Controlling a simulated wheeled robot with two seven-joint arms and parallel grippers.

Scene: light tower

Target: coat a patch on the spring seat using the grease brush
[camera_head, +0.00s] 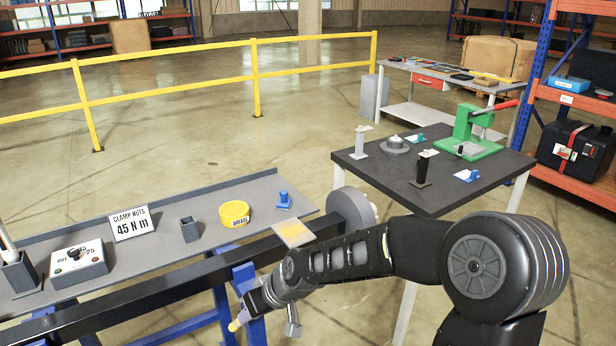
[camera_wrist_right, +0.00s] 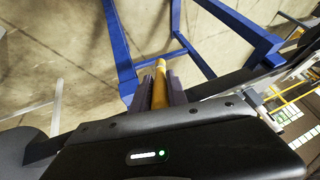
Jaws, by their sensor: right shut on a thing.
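My right gripper (camera_head: 252,302) hangs low in front of the black beam, left of the square plate, and its fingers are partly hidden by my arm. In the right wrist view it (camera_wrist_right: 158,92) is shut on a yellow rod, which I take for the grease brush handle (camera_wrist_right: 159,76). A yellowish tip (camera_head: 236,324) shows below the gripper in the head view; the bristles are not clear. A pale square plate with a yellow patch (camera_head: 293,234), probably the spring seat, sits at the beam, apart from the brush. My left gripper is not in view.
A yellow grease tub (camera_head: 234,213), a small grey open holder (camera_head: 189,229), a blue part (camera_head: 284,200), a sign (camera_head: 131,223) and a switch box (camera_head: 79,264) stand on the grey bench behind the black beam (camera_head: 170,285). A dark table (camera_head: 400,200) stands right. Blue trestle legs (camera_head: 232,290) are close to the gripper.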

